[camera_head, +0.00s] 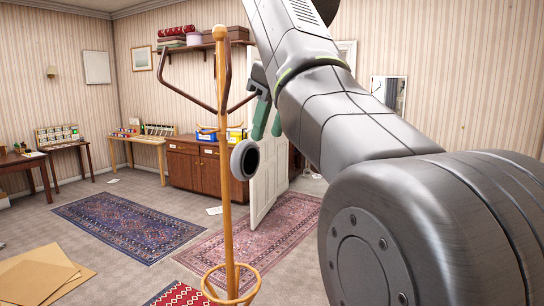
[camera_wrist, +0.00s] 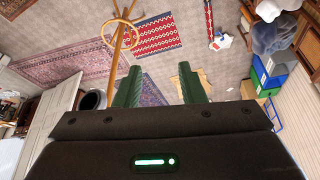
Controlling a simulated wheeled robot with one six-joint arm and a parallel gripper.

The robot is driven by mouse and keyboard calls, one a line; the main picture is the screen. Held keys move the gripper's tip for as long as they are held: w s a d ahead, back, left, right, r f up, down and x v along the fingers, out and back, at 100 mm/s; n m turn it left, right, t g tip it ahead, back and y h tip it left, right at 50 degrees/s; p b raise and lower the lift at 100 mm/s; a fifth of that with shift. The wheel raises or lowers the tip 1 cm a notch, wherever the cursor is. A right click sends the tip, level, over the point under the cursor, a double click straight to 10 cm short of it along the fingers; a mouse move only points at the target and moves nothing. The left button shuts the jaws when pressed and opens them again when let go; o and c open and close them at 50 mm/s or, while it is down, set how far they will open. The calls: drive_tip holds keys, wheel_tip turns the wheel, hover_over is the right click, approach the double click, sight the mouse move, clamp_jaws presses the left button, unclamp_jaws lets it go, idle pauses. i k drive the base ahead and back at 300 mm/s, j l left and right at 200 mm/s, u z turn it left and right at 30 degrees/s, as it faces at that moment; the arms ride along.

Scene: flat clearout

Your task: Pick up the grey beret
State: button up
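My gripper (camera_head: 267,130) is raised to the right of the wooden coat stand (camera_head: 227,210). Its two green fingers are apart with nothing between them, as the wrist view (camera_wrist: 160,78) also shows. A dark round thing with a pale rim (camera_wrist: 92,100) shows left of the fingers in the wrist view. I cannot tell whether it is the same thing.
The stand's hoop (camera_wrist: 122,33) shows upper left in the wrist view. A white door (camera_head: 268,180) stands open behind my gripper. Rugs (camera_head: 130,225) cover parts of the floor. Flat cardboard (camera_head: 40,275) lies at lower left. Several coloured boxes (camera_wrist: 265,78) stand at right in the wrist view.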

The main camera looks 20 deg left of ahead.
sight(246, 155)
drive_tip(key=i+j+u, duration=0.15)
drive_tip(key=i, duration=0.55)
drive_tip(key=i+j+u, duration=0.2)
drive_tip(key=i, duration=0.55)
drive_tip(key=i+j+u, duration=0.15)
drive_tip(key=i, duration=0.55)
